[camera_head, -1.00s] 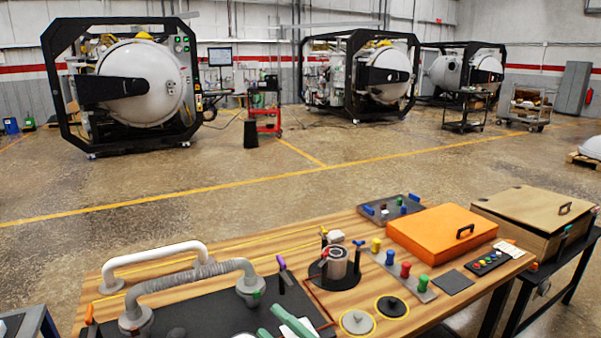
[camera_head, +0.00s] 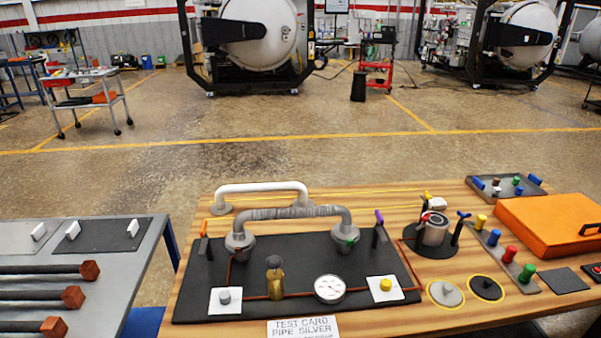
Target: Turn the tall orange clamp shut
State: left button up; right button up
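The tall orange clamp (camera_head: 204,236) stands at the left end of the black board (camera_head: 200,295), left of the grey pipe's left flange (camera_head: 239,243). Its orange top sits on a dark upright and points roughly upward. I cannot tell from here whether it is shut. A similar purple-topped clamp (camera_head: 380,228) stands near the pipe's right flange (camera_head: 345,239). The ribbed grey pipe (camera_head: 295,213) arches between the two flanges. Neither of my grippers is in view.
The board also carries a brass valve (camera_head: 274,278), a round gauge (camera_head: 329,288) and two white plates with knobs. A grey cart (camera_head: 128,290) with long bars stands to the left. To the right are a cylinder fixture (camera_head: 434,232) and an orange box (camera_head: 555,224).

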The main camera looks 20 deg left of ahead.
aim_at(203, 237)
jog(key=u, duration=1.3)
